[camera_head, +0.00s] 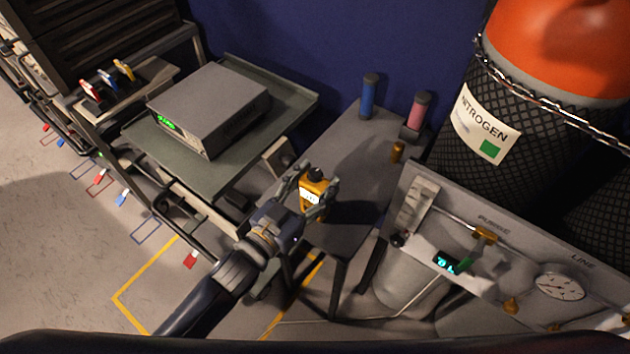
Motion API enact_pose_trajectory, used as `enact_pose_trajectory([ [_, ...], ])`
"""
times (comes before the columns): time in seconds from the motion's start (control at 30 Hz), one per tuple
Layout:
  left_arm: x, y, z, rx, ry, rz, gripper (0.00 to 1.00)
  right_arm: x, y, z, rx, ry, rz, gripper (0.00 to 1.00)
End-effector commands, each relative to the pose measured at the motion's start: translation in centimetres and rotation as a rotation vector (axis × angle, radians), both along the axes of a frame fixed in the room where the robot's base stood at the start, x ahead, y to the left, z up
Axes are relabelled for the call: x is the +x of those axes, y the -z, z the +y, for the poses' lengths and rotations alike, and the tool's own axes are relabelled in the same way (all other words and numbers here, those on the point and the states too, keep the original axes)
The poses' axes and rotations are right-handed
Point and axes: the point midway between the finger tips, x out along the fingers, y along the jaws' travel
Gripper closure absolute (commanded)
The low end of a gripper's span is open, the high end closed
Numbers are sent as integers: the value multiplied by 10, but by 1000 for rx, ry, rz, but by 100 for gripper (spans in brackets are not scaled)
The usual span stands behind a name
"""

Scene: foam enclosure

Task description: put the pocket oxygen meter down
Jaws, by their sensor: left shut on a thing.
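The pocket oxygen meter (314,190) is a small yellow device with a pale display and a dark top. My left gripper (317,193) is shut on it, with a finger on each side. The gripper and meter are over the near end of a narrow dark grey table (356,160). I cannot tell whether the meter touches the tabletop. My right gripper is not in view.
A blue cylinder (369,96), a pink cylinder (419,112) and a small brass piece (397,152) stand on the table's far part. A grey instrument (210,105) sits on a cart at left. A purge-line panel (500,225) and nitrogen cylinder (490,125) stand at right.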

Motion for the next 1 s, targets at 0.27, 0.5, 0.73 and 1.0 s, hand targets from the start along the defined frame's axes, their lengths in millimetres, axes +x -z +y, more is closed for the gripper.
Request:
enact_pose_trajectory([
  [0.27,0,2,0,1,0,1,29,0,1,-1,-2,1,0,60],
  [0.5,0,1,0,1,0,1,29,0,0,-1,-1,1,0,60],
  [0.73,-17,2,12,2,-1,4,29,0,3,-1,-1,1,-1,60],
  [1.0,-57,2,41,2,-1,5,29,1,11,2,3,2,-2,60],
])
